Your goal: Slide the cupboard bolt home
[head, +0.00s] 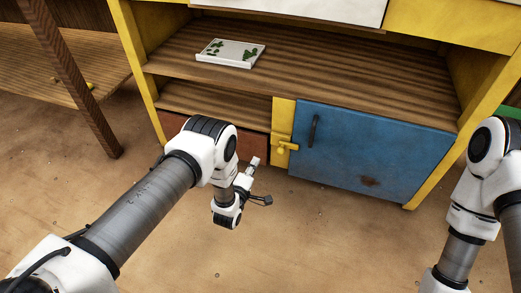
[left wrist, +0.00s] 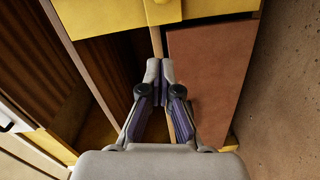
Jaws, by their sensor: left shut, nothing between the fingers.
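The yellow cupboard bolt (head: 284,148) sits on the yellow upright (head: 283,115), just left of the blue door (head: 370,155) with its dark handle (head: 313,131). The bolt's right end is close to the door's edge; I cannot tell whether it enters anything. My left gripper (head: 254,162) is a little left of and below the bolt, apart from it. In the left wrist view my left gripper (left wrist: 160,68) is shut and empty, in front of a reddish-brown panel (left wrist: 208,70). A yellow part, perhaps the bolt (left wrist: 163,10), shows at the top edge. My right gripper is out of view.
A white tray (head: 217,60) with green pieces lies on the wooden shelf (head: 330,75) above the blue door. A slanted brown post (head: 75,80) stands at the left. The sandy floor (head: 310,235) in front of the cupboard is clear. My right arm is at the right edge.

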